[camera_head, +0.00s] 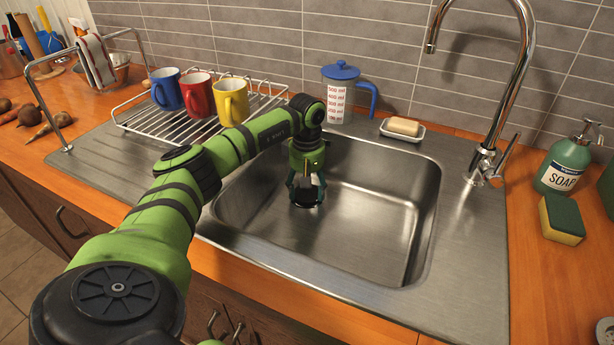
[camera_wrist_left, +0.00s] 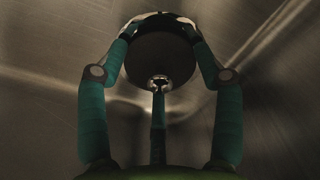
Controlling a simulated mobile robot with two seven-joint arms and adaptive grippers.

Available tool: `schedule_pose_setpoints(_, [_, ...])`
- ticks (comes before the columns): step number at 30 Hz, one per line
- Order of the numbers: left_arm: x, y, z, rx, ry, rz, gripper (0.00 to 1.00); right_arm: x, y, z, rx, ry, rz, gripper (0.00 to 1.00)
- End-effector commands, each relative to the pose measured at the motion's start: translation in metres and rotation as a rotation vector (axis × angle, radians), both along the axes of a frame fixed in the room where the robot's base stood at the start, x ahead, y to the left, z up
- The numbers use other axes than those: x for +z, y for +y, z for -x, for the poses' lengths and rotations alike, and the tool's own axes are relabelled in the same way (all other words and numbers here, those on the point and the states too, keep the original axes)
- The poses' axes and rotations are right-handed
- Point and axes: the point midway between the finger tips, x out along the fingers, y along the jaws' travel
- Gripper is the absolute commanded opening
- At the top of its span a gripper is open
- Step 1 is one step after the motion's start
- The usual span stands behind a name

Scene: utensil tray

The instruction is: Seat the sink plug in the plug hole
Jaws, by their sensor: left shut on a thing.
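The sink plug (camera_wrist_left: 160,58) is a dark round disc between the fingers of my left gripper (camera_wrist_left: 160,35). In the head view my left gripper (camera_head: 306,192) points down into the steel sink (camera_head: 365,225), near its back left part, shut on the plug. A dark round shape shows at its fingertips, low over the sink floor. Bright metal shows at the disc's edges in the wrist view. The plug hole is not clearly visible, and I cannot tell whether the plug touches it. My right gripper is not in view.
A chrome tap (camera_head: 497,105) stands behind the sink at the right. A wire rack (camera_head: 170,122) with blue, red and yellow mugs is at the left. A measuring jug (camera_head: 338,95) and soap dish (camera_head: 402,133) stand behind. The sink's right side is clear.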

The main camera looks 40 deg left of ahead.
Motion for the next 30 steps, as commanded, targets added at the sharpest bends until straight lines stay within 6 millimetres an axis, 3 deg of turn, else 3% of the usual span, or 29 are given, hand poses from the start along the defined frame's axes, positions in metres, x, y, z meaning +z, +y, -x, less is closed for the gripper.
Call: schedule_pose_setpoints(30, [-0.015, -0.001, 0.001, 0.000, 0.005, 0.001, 0.34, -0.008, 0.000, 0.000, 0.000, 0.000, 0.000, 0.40])
